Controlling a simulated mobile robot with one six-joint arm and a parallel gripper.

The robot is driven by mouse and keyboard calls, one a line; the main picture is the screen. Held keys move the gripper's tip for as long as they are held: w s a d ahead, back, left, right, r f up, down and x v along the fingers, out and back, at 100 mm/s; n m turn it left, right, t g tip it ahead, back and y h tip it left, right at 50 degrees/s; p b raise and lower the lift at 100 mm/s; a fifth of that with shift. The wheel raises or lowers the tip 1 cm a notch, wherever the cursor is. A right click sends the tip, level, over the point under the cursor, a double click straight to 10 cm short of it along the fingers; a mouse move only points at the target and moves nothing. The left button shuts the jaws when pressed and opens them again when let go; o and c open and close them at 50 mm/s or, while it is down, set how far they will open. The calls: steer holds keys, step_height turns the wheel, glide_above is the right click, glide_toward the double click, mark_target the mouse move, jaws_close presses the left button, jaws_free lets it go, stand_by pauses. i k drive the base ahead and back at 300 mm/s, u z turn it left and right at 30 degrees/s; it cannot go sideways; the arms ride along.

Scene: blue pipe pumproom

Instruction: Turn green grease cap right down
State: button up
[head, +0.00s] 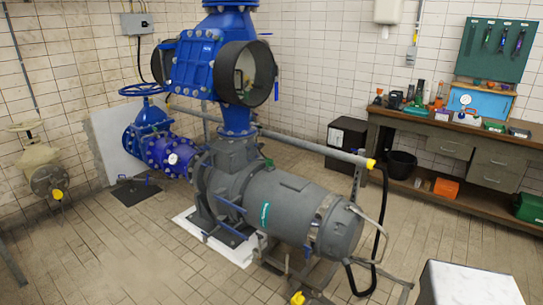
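A small green piece (268,163), which looks like the grease cap, sits on top of the grey pump-motor unit (290,203), near the flange behind the motor body. It is too small here to tell which way it is turned. A teal label strip (265,215) is on the near side of the motor. My gripper is not in view.
A blue valve and pipe (195,62) rise behind the motor. A grey rail with a yellow end (370,163) and a black hose (383,220) stand at its right. A workbench (450,135) lines the right wall. Tiled floor is open at front left.

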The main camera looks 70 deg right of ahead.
mark_target(269, 162)
steer(key=z, duration=0.45)
steer(key=i, duration=0.7)
steer(key=z, duration=0.8)
steer(key=i, duration=0.7)
steer(key=z, duration=0.75)
steer(key=i, duration=0.8)
steer(key=z, duration=0.6)
steer(key=i, duration=1.1)
steer(key=z, duration=0.1)
